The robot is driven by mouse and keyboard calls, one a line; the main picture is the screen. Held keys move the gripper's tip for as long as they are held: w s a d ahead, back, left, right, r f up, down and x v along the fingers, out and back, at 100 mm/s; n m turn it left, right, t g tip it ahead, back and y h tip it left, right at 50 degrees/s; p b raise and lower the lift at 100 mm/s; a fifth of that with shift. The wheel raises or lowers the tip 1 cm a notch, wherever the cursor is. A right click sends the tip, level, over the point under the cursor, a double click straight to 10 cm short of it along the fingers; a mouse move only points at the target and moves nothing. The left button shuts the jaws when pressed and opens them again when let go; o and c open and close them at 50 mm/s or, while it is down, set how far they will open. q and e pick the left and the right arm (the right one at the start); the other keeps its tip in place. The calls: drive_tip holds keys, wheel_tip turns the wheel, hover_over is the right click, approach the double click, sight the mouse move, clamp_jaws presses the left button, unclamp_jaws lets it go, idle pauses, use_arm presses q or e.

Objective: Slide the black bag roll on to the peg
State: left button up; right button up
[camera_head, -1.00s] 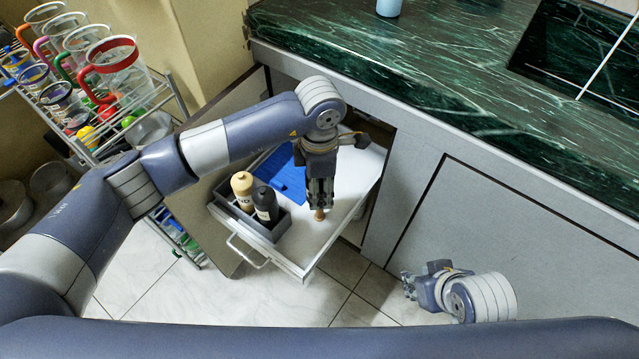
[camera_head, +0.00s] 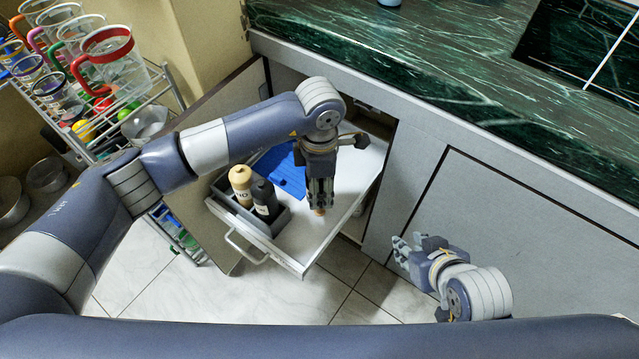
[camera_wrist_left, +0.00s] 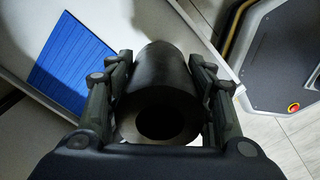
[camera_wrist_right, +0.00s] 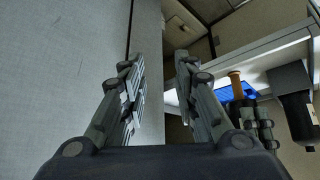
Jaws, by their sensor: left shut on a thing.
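My left gripper (camera_head: 319,205) points down over the pulled-out white drawer (camera_head: 340,225). It is shut on the black bag roll (camera_wrist_left: 160,95), whose hollow end faces the left wrist camera. The roll is mostly hidden by the fingers in the head view. The tan peg (camera_head: 319,212) shows just below the left fingertips, and it also shows in the right wrist view (camera_wrist_right: 236,82), in line with the left gripper. How far the peg is inside the roll cannot be seen. My right gripper (camera_head: 402,252) is open and empty, right of the drawer beside the cabinet front.
A grey caddy (camera_head: 278,226) with a cream bottle (camera_head: 241,184) and a black bottle (camera_head: 264,202) stands at the drawer's left front. A blue mat (camera_head: 283,172) lies behind it. The green counter (camera_head: 430,70) overhangs the cabinet. A rack of jugs (camera_head: 105,60) stands at the left.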

use_arm(q)
drive_tip(key=shift+f, duration=0.35)
drive_tip(key=shift+f+b, duration=0.4)
drive_tip(key=shift+b, duration=0.2)
drive_tip(key=shift+f+b, duration=0.35)
drive_tip(key=shift+f, duration=0.05)
drive_tip(key=shift+f+b, duration=0.3)
drive_tip(key=shift+f, duration=0.05)
use_arm(e)
drive_tip(key=shift+w+a+r+t+y, duration=0.9)
drive_tip(key=shift+w+a+r+t, duration=0.85)
drive_tip(key=shift+w+r+t, duration=2.05)
use_arm(q)
drive_tip(key=shift+f+b, duration=0.35)
drive_tip(key=shift+f, duration=0.1)
drive_tip(key=shift+f+b, duration=0.3)
drive_tip(key=shift+f, duration=0.1)
drive_tip(key=shift+f+b, duration=0.65)
drive_tip(key=shift+f, duration=0.1)
use_arm(e)
wheel_tip(320, 180, up, 14)
drive_tip(key=w+a+t+y, duration=0.2)
drive_tip(key=t, duration=0.4)
drive_tip(key=shift+w+f+n, duration=0.15)
drive_tip(key=shift+f+n, duration=0.1)
drive_tip(key=shift+n, duration=0.05)
